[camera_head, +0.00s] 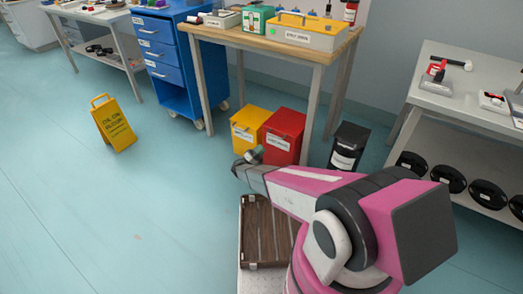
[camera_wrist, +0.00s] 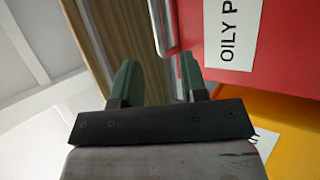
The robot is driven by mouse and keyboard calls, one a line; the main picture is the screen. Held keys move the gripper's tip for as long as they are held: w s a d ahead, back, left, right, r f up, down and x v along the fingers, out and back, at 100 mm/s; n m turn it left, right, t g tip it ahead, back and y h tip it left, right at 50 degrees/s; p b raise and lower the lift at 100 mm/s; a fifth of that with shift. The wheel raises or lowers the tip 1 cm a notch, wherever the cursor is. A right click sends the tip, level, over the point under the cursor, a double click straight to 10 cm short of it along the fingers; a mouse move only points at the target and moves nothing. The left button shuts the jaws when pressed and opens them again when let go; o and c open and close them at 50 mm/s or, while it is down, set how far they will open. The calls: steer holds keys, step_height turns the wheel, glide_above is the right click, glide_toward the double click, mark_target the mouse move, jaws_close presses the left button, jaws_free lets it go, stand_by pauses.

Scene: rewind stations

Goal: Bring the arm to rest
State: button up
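My arm (camera_head: 300,190) reaches out from the lower right in the head view, its far end in front of the yellow and red bins. My gripper (camera_wrist: 158,75) shows in the wrist view with two green fingers apart and nothing visible held between them. In the head view its fingers cannot be made out. The red bin (camera_head: 284,137) is close beyond the gripper; its wall (camera_wrist: 280,65) and an "OILY P..." label fill the upper right of the wrist view. The yellow bin (camera_head: 249,127) also shows in the wrist view (camera_wrist: 298,125) at the lower right.
A wooden-topped table (camera_head: 262,44) with toolboxes stands behind the bins. A black bin (camera_head: 348,147) stands right of the red one. A grey bench (camera_head: 462,78) is at the right, a blue drawer cabinet (camera_head: 165,55) at the back left. A yellow floor sign (camera_head: 113,124) stands on open floor.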

steer(key=s+d+r+m+g+y, duration=0.1)
steer(key=s+d+r+g+y, duration=0.3)
steer(key=s+d+r+g, duration=0.4)
steer(key=s+d+r+m+g+y, duration=0.25)
steer(key=d+r+g+y, duration=0.2)
steer(key=d, duration=0.45)
steer(key=s+a+r+t+y, duration=0.1)
steer(key=s+r+y, duration=1.2)
steer(key=s+r, duration=0.1)
steer(key=shift+s+a+r+n, duration=0.2)
steer(key=shift+s+a+n, duration=0.15)
steer(key=shift+s, duration=0.15)
